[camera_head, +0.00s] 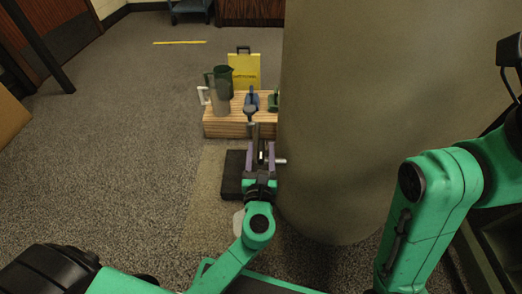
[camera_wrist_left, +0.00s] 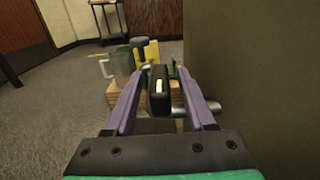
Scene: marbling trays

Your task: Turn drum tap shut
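The drum (camera_head: 385,110) is a large beige-grey cylinder right of centre in the head view; its side also fills the right of the left wrist view (camera_wrist_left: 255,70). A metal tap pipe (camera_head: 281,160) sticks out at its left side and shows in the left wrist view (camera_wrist_left: 205,108). The tap's black handle (camera_wrist_left: 158,90) stands upright, with a small white mark. My left gripper (camera_head: 260,150) has purple fingers, apart on either side of the handle, with gaps visible in the left wrist view (camera_wrist_left: 157,85). My right arm is at the right; its fingers are not visible.
A wooden crate (camera_head: 225,128) behind the tap carries a clear jug, a dark green jug (camera_head: 221,80), a blue item and a green item. A yellow board (camera_head: 244,70) stands behind. A black block (camera_head: 232,175) lies left of my gripper. Floor at left is clear.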

